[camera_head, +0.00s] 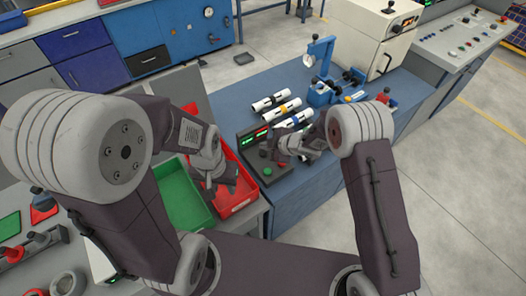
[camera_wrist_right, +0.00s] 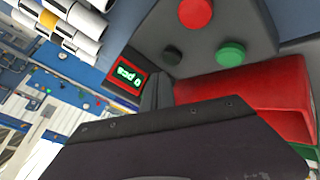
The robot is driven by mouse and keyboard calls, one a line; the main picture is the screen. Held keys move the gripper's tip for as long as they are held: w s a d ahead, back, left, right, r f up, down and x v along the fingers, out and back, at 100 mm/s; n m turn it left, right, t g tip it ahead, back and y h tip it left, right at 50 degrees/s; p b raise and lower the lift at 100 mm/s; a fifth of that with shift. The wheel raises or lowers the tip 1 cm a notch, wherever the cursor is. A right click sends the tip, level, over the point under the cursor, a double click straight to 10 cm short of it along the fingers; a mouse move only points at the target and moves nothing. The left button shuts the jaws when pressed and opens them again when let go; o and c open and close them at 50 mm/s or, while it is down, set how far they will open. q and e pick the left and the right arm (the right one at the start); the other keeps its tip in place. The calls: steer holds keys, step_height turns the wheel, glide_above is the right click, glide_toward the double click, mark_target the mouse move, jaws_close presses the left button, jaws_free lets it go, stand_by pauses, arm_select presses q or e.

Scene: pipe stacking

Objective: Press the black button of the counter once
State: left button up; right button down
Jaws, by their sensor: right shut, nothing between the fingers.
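The counter (camera_head: 252,141) is a dark box with a lit display, beside the red tray on the blue bench. In the right wrist view its black button (camera_wrist_right: 172,54) sits beside a green button (camera_wrist_right: 231,52) and below a red button (camera_wrist_right: 195,12); the lit display (camera_wrist_right: 128,78) ends in 0. My right gripper (camera_head: 277,151) is shut and empty above the counter, hiding part of it in the head view. Whether it touches a button cannot be told. My left gripper (camera_head: 222,192) hangs over the red tray with its fingers apart, empty.
The red tray (camera_head: 240,206) and green tray (camera_head: 183,212) stand left of the counter. White pipes (camera_head: 270,102) lie on the blue bench just behind it. A blue fixture (camera_head: 320,93) stands further right. Bare bench top (camera_head: 222,97) lies behind the counter.

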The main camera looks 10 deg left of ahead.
mark_target(265, 154)
step_height(265, 154, up, 5)
steer(key=p, duration=0.4)
steer(key=shift+f, duration=0.25)
